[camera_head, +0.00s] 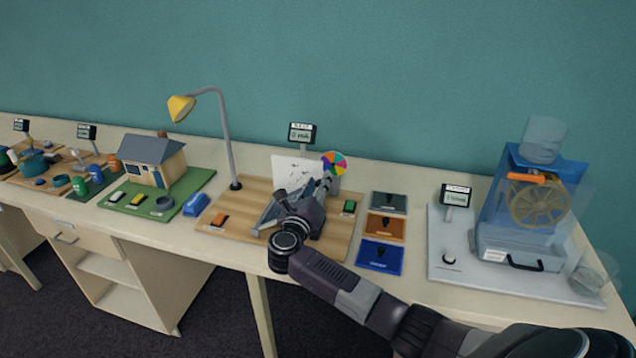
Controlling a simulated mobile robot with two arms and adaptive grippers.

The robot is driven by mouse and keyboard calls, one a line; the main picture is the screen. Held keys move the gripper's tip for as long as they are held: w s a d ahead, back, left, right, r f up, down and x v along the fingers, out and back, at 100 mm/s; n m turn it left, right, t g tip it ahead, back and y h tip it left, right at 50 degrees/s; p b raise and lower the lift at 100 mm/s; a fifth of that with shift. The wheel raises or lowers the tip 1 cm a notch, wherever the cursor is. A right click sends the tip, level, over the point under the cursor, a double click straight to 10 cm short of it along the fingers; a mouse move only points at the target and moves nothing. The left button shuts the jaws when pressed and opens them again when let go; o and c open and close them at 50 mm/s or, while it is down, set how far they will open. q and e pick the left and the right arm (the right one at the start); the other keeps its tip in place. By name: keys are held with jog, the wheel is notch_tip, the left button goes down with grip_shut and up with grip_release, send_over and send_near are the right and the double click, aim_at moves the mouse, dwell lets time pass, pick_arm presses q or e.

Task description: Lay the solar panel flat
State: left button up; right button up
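The solar panel (268,217) seems to be the grey, tilted piece on the wooden board (250,188), mostly hidden behind my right gripper. My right gripper (318,184) reaches over the board from the lower right, its wrist in front of the panel. Its fingers are small and partly hidden, so I cannot tell whether they are open, shut or touching the panel. A yellow lamp (181,108) on a bent grey pole stands at the board's left back. A white card (290,171) and a coloured pinwheel (334,163) stand behind the gripper. My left gripper is not in view.
A house model (152,160) on a green board stands left. Three trays, grey (388,202), orange (385,227) and blue (380,256), lie right of the wooden board. A water-wheel model (538,205) stands far right. The table's front edge lies under my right arm.

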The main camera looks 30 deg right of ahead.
jog(key=shift+c, duration=0.5)
grip_shut()
jog(key=shift+s+f, duration=0.1)
jog(key=shift+f, duration=0.05)
